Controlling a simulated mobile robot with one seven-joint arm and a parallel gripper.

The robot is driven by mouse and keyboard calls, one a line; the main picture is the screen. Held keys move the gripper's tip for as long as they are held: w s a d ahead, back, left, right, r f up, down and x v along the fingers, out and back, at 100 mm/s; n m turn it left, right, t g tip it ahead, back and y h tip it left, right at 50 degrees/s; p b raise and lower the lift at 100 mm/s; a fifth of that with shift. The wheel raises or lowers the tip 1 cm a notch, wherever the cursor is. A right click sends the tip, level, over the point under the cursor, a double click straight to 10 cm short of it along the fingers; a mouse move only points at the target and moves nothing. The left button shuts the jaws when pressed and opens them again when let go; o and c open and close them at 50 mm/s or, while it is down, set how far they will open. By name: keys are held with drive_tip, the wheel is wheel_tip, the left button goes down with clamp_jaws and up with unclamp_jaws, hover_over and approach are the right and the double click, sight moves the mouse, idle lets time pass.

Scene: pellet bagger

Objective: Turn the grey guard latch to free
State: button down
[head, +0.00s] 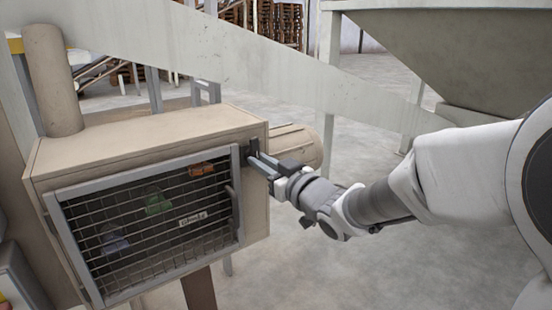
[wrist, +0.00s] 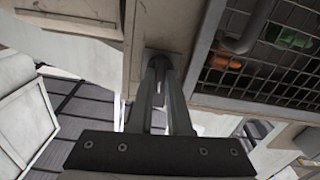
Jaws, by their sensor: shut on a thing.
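The grey guard latch (head: 250,150) is on the front of the beige cabinet, just right of the mesh guard's upper right corner. My gripper (head: 256,160) reaches it from the right and is shut on it. In the wrist view my gripper's two fingers (wrist: 159,72) close around the latch (wrist: 158,53) against the beige face. The fingers hide most of the latch, so its exact angle is hard to tell. The framed mesh guard (head: 145,222) is shut flat against the cabinet front.
Behind the mesh lie an orange piece (head: 201,169), a green piece (head: 158,203) and a small label (head: 193,218). A dark handle (head: 234,208) stands out from the guard's right side. A pale sloping beam (head: 230,60) passes behind the cabinet. Open floor lies to the right.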

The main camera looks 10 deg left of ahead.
drive_tip(key=shift+m, duration=0.6)
drive_tip(key=c, duration=0.9)
unclamp_jaws()
drive_tip(key=shift+o, duration=0.2)
drive_tip(key=b+v, duration=0.1)
drive_tip(key=v, duration=1.6)
drive_tip(key=shift+d, duration=0.25)
drive_tip(key=shift+s, duration=0.1)
